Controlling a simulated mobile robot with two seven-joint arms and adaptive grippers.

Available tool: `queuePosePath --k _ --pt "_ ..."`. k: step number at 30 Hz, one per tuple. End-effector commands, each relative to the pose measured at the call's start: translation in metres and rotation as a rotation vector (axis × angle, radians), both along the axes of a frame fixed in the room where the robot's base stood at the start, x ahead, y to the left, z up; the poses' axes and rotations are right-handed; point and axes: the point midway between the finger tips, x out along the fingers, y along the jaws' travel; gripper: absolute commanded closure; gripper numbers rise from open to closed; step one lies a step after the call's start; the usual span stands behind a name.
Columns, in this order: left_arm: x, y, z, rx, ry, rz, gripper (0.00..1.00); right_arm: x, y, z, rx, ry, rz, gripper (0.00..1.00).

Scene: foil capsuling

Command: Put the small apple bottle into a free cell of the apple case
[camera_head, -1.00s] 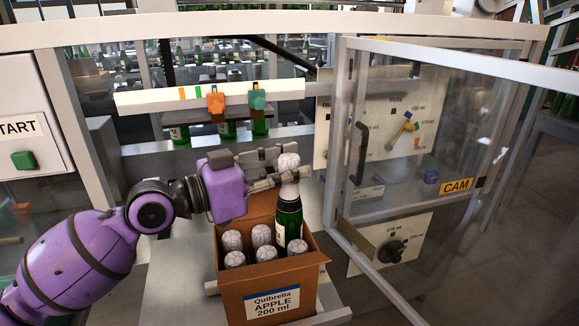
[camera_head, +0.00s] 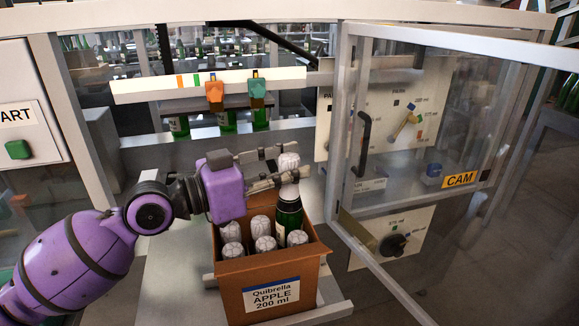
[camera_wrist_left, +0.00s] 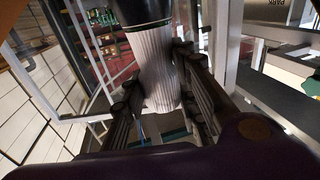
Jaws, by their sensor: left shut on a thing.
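The small apple bottle (camera_head: 290,216) is green with a white foil top and stands upright in the head view. My left gripper (camera_head: 288,172) is shut on its foil neck; the foil (camera_wrist_left: 158,70) also shows between the fingers in the left wrist view. The bottle's lower part is inside the back right of the brown apple case (camera_head: 268,266), labelled "Quibrella APPLE 200 ml", hidden by other tops and the case wall. Several white foil tops (camera_head: 264,244) fill other cells. I cannot tell whether the bottle touches the cell floor. My right gripper is not in view.
The case stands on a grey platform (camera_head: 180,285). An open clear door (camera_head: 430,150) with a pale frame is close on the right. Behind is a white rail (camera_head: 150,92) with orange and teal clips, with green bottles (camera_head: 228,122) below.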

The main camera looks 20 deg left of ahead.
Motion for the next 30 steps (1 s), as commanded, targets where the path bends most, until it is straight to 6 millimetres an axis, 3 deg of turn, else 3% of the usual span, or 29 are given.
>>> queuePosePath --k 26,27,30 --pt "0.000 0.000 -0.021 -0.001 -0.003 0.000 1.00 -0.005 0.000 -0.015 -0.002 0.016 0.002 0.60" --pt "0.000 0.000 -0.022 -0.001 -0.002 0.000 0.72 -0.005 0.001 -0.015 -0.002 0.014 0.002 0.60" --pt "0.000 0.000 -0.021 -0.001 -0.002 0.000 0.59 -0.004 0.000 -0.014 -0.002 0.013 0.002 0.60"
